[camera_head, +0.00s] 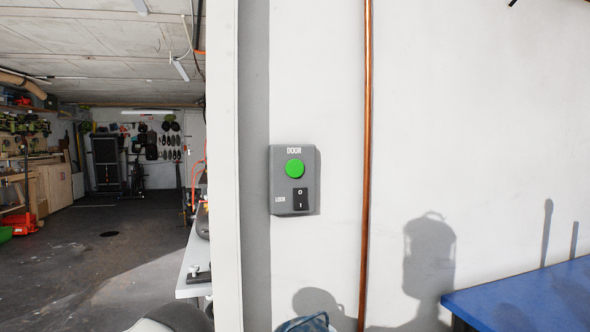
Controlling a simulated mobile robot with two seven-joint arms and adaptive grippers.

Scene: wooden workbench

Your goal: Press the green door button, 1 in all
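The green door button (294,169) is a round button on a grey wall box (281,205) labelled "DOOR". Below it on the same box is a black rocker switch (300,198) marked 0 and 1, with the word "LOCK" beside it. The box is fixed to the white wall, left of a copper pipe. Nothing covers the button. Neither of my grippers shows in the head view.
A vertical copper pipe (366,150) runs down the wall right of the box. A blue tabletop (525,298) stands at the lower right. A blue object (306,323) shows at the bottom edge. Left of the wall's edge, a garage room with open floor (100,260) extends back.

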